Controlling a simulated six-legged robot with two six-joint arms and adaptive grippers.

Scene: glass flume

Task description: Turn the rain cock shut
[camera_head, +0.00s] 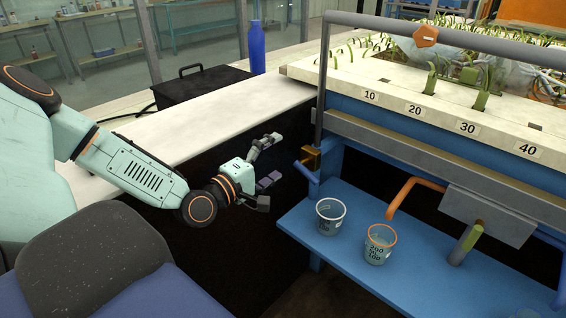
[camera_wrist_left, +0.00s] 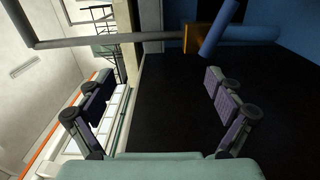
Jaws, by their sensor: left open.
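The rain cock has a small brass body (camera_head: 311,157) at the foot of the grey upright pipe, at the left end of the flume. A blue bar (camera_head: 305,171), which looks like its lever, slants beside the brass body. In the left wrist view the brass body (camera_wrist_left: 197,38) and the blue bar (camera_wrist_left: 220,28) show at the upper right, beyond the fingers. My left gripper (camera_head: 271,160) is open and empty, just left of the cock and apart from it. Its two spread fingers (camera_wrist_left: 158,92) also show in the wrist view. My right gripper is not in view.
A clear cup (camera_head: 330,217) and an orange-rimmed cup (camera_head: 379,245) stand on the blue shelf (camera_head: 345,262). An orange bent pipe (camera_head: 410,190) hangs over the latter. The numbered flume edge (camera_head: 445,112) lies above. A blue bottle (camera_head: 257,48) and black box (camera_head: 200,85) stand behind.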

